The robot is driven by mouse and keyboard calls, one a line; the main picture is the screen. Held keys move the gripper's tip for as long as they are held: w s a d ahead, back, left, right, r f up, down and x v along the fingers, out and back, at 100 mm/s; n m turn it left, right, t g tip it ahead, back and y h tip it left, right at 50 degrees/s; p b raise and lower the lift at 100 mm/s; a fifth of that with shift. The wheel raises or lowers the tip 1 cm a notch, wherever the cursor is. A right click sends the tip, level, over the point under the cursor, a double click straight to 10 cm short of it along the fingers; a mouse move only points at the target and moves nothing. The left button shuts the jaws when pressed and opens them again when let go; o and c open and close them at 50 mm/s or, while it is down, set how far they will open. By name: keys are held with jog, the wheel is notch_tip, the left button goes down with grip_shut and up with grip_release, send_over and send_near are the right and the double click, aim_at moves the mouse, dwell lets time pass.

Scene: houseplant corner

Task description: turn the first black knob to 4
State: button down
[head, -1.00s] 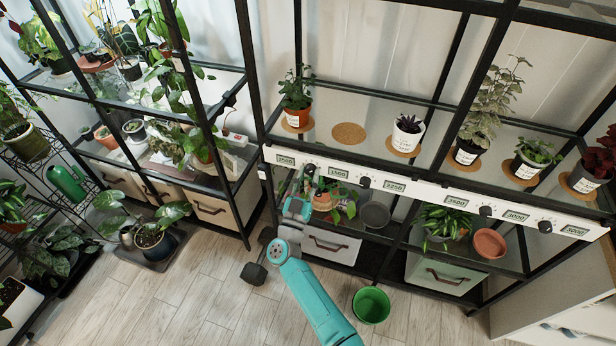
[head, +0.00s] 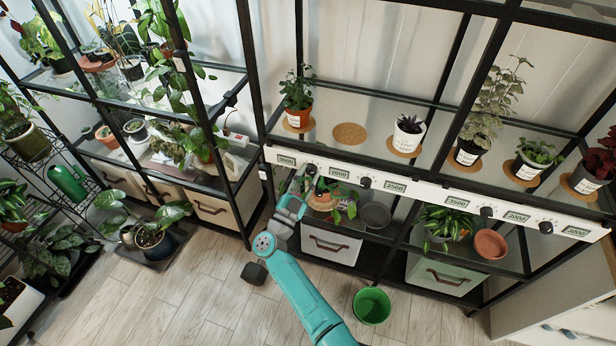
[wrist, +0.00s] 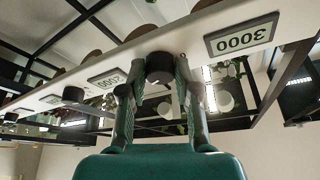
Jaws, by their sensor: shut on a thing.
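A white strip (head: 428,190) along the shelf front carries black knobs and small displays. My gripper (wrist: 159,76) is shut on the first black knob (wrist: 159,67), the leftmost in the head view; one finger is on each side of it. In the head view my gripper (head: 305,186) reaches up to the strip from below. The first display (wrist: 241,40) reads 3000 upside down in the wrist view. The knob's pointer and scale marks are too small or hidden to read.
A second knob (head: 365,182) and others further right sit along the strip. A potted plant (head: 323,199) stands on the lower shelf close beside my gripper. A green bucket (head: 371,305) stands on the floor. The floor at left front is clear.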

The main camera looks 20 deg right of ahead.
jog(key=shift+r+m+g+h, duration=0.15)
jog(key=shift+m+g, duration=0.3)
jog(key=shift+m, duration=0.45)
jog(key=shift+f+m+g+h, duration=0.1)
jog(key=shift+m+g+h, duration=0.25)
jog(key=shift+m, duration=0.55)
jog(key=c, duration=0.8)
grip_release()
jog(key=shift+a, duration=0.1)
jog(key=v, duration=1.2)
jog(key=shift+r, duration=0.1)
